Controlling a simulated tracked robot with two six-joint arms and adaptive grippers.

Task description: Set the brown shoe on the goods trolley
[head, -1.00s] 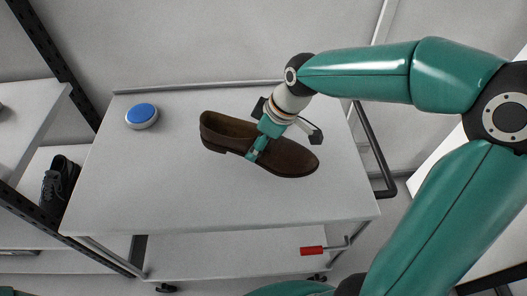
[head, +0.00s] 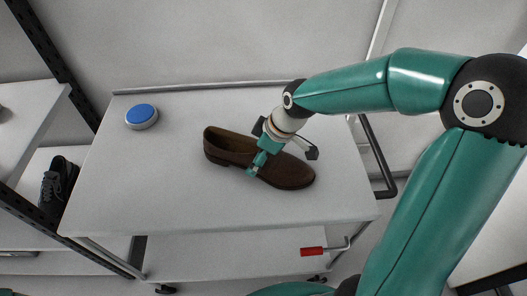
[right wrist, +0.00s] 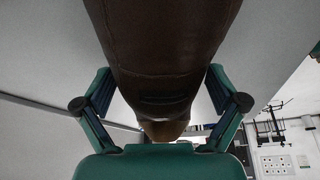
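The brown shoe (head: 290,172) is at the middle of the goods trolley's (head: 200,205) light top, its toe to the right and its opening to the left. My right gripper (head: 256,168) reaches down over the shoe's middle. In the right wrist view the right gripper's fingers (right wrist: 160,95) sit on both sides of the shoe (right wrist: 165,45), close against it. Whether the sole touches the trolley top cannot be told for sure. My left gripper is not in view.
A blue round button (head: 141,115) on a white base sits at the trolley's back left. A shelf rack with a black shoe (head: 57,182) stands at the left. The trolley has a black handle (head: 374,150) at right and a red-gripped lever (head: 312,251) in front. The top's front left is clear.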

